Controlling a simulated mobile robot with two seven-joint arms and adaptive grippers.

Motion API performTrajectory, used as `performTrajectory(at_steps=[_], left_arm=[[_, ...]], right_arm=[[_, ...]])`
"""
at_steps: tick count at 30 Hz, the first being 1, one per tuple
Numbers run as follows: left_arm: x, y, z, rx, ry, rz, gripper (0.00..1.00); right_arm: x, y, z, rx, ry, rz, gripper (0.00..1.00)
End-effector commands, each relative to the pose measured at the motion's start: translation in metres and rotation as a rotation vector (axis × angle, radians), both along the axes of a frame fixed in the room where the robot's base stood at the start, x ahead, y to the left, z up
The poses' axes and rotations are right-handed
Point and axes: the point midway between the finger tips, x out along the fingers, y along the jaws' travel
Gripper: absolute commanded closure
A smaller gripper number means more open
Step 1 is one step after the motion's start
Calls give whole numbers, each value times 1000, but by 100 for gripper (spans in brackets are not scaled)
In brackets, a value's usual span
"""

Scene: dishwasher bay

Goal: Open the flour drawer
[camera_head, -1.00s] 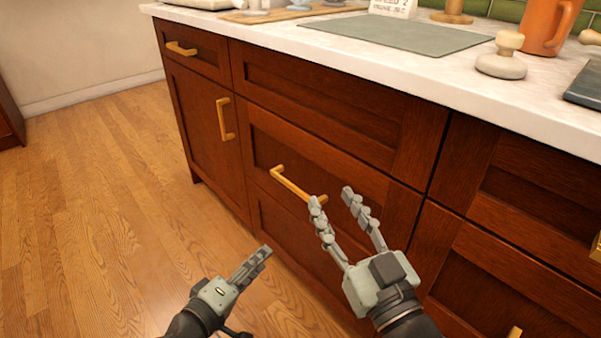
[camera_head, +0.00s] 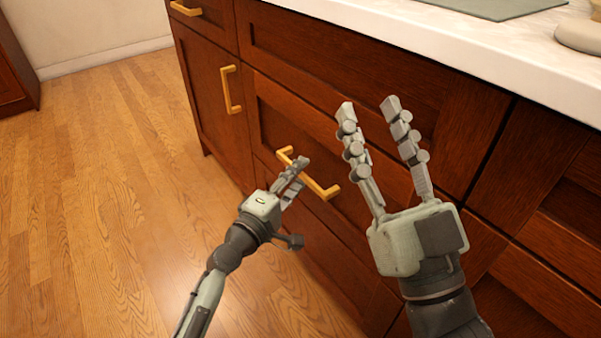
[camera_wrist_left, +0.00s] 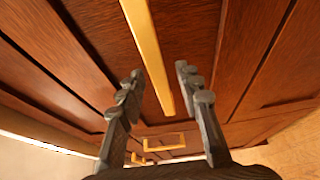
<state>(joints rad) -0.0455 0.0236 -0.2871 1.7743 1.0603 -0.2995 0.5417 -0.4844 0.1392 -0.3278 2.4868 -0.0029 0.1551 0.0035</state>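A dark red-brown drawer front (camera_head: 278,115) with a long brass bar handle (camera_head: 322,190) is closed in the middle of the cabinet. No flour label is readable on it. My left gripper (camera_head: 302,168) is at the handle's left part and covers some of it. In the left wrist view, the open fingers (camera_wrist_left: 158,76) stand on either side of the brass bar (camera_wrist_left: 148,50), with gaps between fingers and bar. I cannot tell how deep the bar lies between them. My right gripper (camera_head: 368,106) is open and empty in front of the cabinet, right of the handle.
A door with a vertical brass handle (camera_head: 231,90) and a small drawer with a brass handle (camera_head: 186,9) are at the left. A wide upper drawer front (camera_head: 310,55) sits under the white countertop (camera_head: 450,45). The wooden floor (camera_head: 110,200) at left is clear.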

Motion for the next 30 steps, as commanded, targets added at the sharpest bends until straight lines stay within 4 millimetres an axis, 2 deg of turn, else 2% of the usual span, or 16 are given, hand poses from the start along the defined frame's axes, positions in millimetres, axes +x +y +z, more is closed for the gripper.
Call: performTrajectory(at_steps=[4,11,19,30], left_arm=[[6,-4,0,0,0,-1,66],[7,-4,0,1,0,-1,66],[6,-4,0,1,0,-1,99],[6,-4,-1,2,1,-1,100]], right_arm=[[0,0,0,1,-4,-1,60],[0,0,0,1,-4,-2,60],[0,0,0,1,-4,-2,60],[0,0,0,1,-3,-1,60]])
